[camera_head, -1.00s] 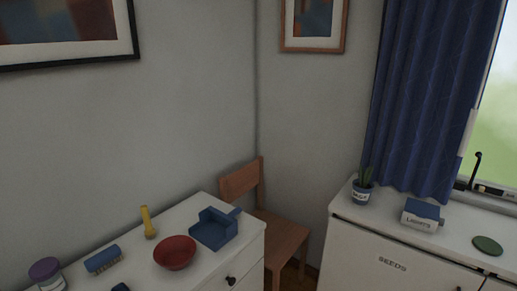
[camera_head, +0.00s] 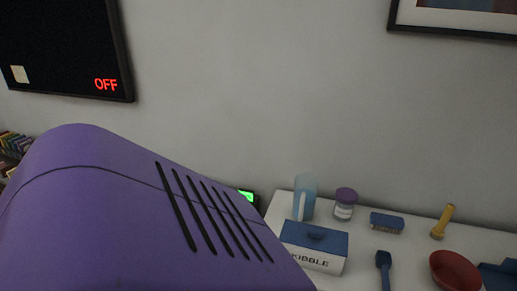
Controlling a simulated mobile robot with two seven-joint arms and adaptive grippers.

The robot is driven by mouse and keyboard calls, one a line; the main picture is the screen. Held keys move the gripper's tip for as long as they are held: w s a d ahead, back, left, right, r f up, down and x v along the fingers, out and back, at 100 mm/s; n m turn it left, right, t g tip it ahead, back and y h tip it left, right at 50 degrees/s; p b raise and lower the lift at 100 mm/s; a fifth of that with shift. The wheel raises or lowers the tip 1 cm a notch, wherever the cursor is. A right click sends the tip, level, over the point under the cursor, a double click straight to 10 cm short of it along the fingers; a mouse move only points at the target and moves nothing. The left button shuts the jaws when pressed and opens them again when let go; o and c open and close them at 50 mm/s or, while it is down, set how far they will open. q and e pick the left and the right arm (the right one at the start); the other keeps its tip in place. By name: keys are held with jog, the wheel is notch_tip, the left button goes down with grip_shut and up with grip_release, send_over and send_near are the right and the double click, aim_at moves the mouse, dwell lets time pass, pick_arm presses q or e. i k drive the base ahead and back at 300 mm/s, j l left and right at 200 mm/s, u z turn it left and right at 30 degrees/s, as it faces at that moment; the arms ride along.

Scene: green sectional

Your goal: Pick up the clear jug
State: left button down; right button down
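The clear jug (camera_head: 305,196) is a pale blue, see-through vessel with a light handle. It stands upright at the back left of the white dresser top, behind the kibble box (camera_head: 314,245). A jar with a purple lid (camera_head: 345,203) is just to its right. Neither of my grippers is in view.
A large purple slotted object (camera_head: 120,215) fills the lower left, close to the camera. The white dresser (camera_head: 405,245) also bears a blue brush (camera_head: 387,222), a yellow flashlight (camera_head: 442,222), a dark blue scoop-like tool (camera_head: 384,266) and a red bowl (camera_head: 454,270).

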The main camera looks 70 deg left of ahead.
aim_at(306, 184)
jog(key=u, duration=1.7)
jog(key=k+l+z, duration=0.1)
jog(key=z, duration=0.95)
jog(key=j+z, duration=0.1)
jog(key=j, duration=0.35)
jog(key=k+j+z, duration=0.15)
jog(key=j, duration=0.25)
jog(key=j+z, duration=0.1)
jog(key=j, duration=0.35)
